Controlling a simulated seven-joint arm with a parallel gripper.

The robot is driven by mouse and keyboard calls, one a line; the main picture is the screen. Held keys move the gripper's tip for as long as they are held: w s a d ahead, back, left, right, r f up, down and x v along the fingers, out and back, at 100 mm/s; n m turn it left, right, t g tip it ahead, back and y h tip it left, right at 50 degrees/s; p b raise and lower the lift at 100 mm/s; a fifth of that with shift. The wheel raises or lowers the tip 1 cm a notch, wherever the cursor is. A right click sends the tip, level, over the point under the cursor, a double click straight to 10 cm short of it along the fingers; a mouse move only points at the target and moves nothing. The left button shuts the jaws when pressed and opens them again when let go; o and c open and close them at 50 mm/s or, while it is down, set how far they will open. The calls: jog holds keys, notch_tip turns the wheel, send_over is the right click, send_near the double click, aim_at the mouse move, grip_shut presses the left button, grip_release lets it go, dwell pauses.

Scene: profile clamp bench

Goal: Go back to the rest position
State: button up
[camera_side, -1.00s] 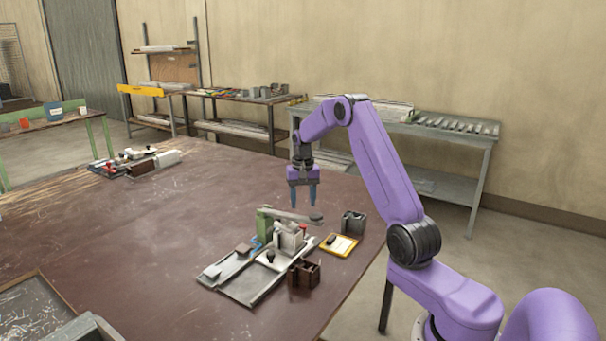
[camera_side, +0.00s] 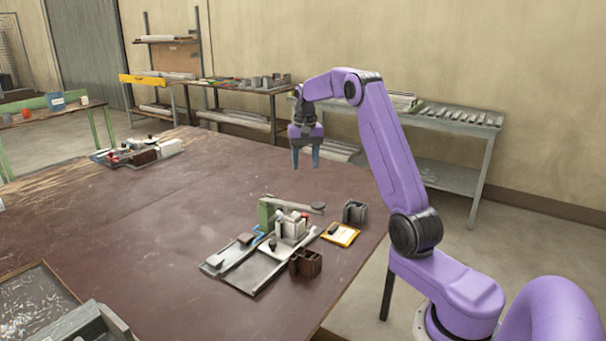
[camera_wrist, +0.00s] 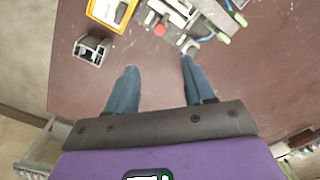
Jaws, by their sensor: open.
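My gripper (camera_side: 306,158) is open and empty, with its blue fingers pointing down. It is in the air above the far part of the brown table, beyond the clamp fixture. In the wrist view my gripper (camera_wrist: 154,80) shows two blue fingers spread apart with bare tabletop between them. The clamp fixture (camera_side: 245,265) has a grey base plate, a green post and a lever arm, and stands near the table's right edge. Part of the fixture (camera_wrist: 190,15) also shows at the top of the wrist view.
A grey profile block (camera_side: 355,212), a yellow-framed card (camera_side: 341,234) and a dark brown block (camera_side: 306,262) sit beside the fixture. A metal tray (camera_side: 40,300) lies at the front left, and assorted parts (camera_side: 140,152) at the far left. The middle of the table (camera_side: 190,205) is clear.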

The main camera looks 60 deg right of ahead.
jog(key=s+a+r+n, duration=0.1)
jog(key=s+a+n, duration=0.2)
jog(key=a, duration=0.6)
jog(key=s+a+n, duration=0.2)
jog(key=a+n, duration=0.2)
jog(key=a, duration=0.6)
jog(key=s+a+r+n, duration=0.1)
jog(key=s+a+n, duration=0.2)
jog(key=a, duration=0.6)
jog(key=s+a+n, duration=0.5)
jog(key=s+a, duration=0.2)
jog(key=s, duration=0.5)
jog(key=s+f+n, duration=0.2)
jog(key=s+n, duration=0.1)
jog(key=s, duration=0.4)
jog(key=s+d+f+n, duration=0.1)
jog(key=s+n, duration=0.2)
jog(key=s, duration=0.5)
jog(key=shift+f+n, duration=0.35)
jog(key=shift+n, duration=0.05)
